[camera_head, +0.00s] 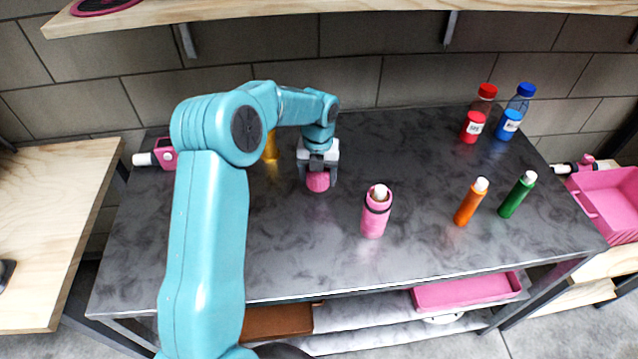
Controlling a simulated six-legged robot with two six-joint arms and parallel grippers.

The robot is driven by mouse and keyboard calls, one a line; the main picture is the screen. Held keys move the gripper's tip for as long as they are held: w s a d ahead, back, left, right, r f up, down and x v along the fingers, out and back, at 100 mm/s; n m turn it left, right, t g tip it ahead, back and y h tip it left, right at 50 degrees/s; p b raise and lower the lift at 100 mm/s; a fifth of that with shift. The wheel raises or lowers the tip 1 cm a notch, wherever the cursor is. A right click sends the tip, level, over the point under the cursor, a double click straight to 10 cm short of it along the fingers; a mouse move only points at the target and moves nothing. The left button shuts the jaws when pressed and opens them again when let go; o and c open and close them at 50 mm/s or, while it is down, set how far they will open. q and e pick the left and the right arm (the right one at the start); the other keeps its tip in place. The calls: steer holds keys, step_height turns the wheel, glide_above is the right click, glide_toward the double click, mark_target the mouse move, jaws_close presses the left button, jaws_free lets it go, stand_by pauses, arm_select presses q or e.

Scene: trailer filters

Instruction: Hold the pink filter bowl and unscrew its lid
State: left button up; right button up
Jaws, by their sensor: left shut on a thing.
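The pink filter bowl (373,222) stands upright near the middle of the dark marbled table. Its top is open, and a pale cartridge (379,193) sticks up out of it. My left gripper (319,172) is behind the bowl and to its left, apart from it. It points down and is shut on a round pink piece (318,182), which looks like the lid. I cannot tell whether this piece touches the table. The gripper hides its upper part. My right gripper is out of view.
Orange (469,203) and green (516,196) cylinders with pale tops stand at the right. Red (477,116) and blue (514,114) bottles stand at the back right. A yellow object (270,147) is partly behind my arm. A pink tub (611,204) is at the far right.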

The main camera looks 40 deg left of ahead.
mark_target(318, 184)
arm_select(q)
steer(key=shift+f, duration=1.9)
steer(key=shift+f, duration=0.15)
steer(key=o, duration=1.2)
step_height(318, 184, up, 12)
steer(key=shift+r, duration=0.2)
steer(key=shift+f, duration=0.1)
